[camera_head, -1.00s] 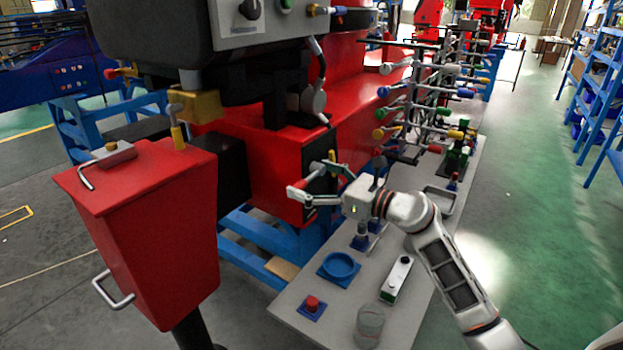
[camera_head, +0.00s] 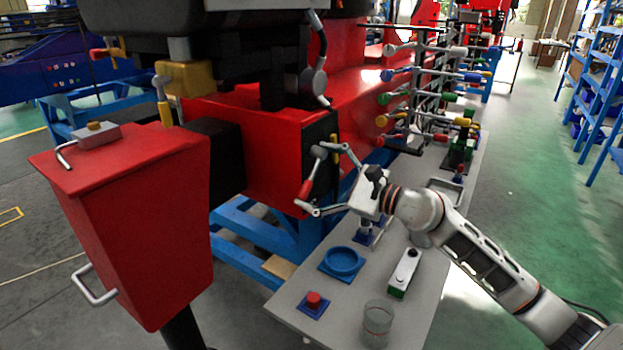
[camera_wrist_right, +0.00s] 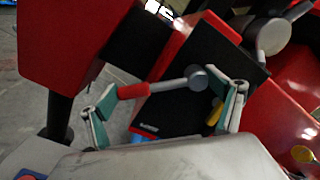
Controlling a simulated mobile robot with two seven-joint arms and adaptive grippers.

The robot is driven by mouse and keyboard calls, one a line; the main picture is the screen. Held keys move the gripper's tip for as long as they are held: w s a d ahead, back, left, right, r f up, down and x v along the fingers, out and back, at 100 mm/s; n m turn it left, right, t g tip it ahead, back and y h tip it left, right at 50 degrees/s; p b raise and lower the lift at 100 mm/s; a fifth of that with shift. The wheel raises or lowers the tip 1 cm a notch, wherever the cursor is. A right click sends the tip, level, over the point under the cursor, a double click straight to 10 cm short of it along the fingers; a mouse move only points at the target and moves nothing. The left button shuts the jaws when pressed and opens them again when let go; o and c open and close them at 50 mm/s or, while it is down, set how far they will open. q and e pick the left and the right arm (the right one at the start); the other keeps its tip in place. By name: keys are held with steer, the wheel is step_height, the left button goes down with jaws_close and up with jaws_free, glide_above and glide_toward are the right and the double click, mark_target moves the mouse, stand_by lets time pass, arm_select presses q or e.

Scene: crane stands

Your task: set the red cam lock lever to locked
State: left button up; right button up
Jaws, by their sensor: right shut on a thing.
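The red cam lock lever (camera_head: 306,189) has a red grip and a grey arm that runs to a round grey hub. It is mounted on a black panel (camera_head: 321,137) on the side of the red machine. In the head view the grip points down and slightly left from the hub. My right gripper (camera_head: 312,178) spans the lever, shut on it. In the right wrist view one finger of my right gripper (camera_wrist_right: 160,86) is at the free end of the red grip (camera_wrist_right: 133,90), the other beside the hub (camera_wrist_right: 198,78). My left gripper is out of view.
Below, the grey bench holds a blue ring (camera_head: 342,262), a red button on a blue base (camera_head: 314,301), a clear glass (camera_head: 377,322) and a white-and-green box (camera_head: 404,271). A rack of coloured levers (camera_head: 430,85) stands behind. A red cabinet (camera_head: 135,215) is at left.

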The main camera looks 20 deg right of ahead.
steer(key=f+n+b, duration=0.1)
steer(key=d+f+n+b, duration=0.1)
steer(key=shift+w+n, duration=0.35)
steer(key=shift+n, duration=0.05)
steer(key=shift+w+f+n+b, duration=0.1)
steer(key=shift+n+b, duration=0.35)
steer(key=shift+n, duration=0.05)
arm_select(q)
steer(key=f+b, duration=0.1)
steer(key=b, duration=0.1)
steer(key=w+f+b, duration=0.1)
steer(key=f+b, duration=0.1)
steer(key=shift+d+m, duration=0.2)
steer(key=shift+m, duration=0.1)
arm_select(e)
steer(key=n, duration=0.2)
steer(key=w+d+n, duration=0.1)
steer(key=d+n, duration=0.1)
steer(key=n, duration=0.1)
steer(key=shift+w+f+n, duration=0.1)
steer(key=shift+w+n, duration=0.15)
steer(key=shift+n, duration=0.05)
arm_select(q)
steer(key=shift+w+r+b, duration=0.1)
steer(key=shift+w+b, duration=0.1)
steer(key=shift+b, duration=0.1)
arm_select(e)
steer(key=o, duration=1.4)
steer(key=shift+c, duration=0.2)
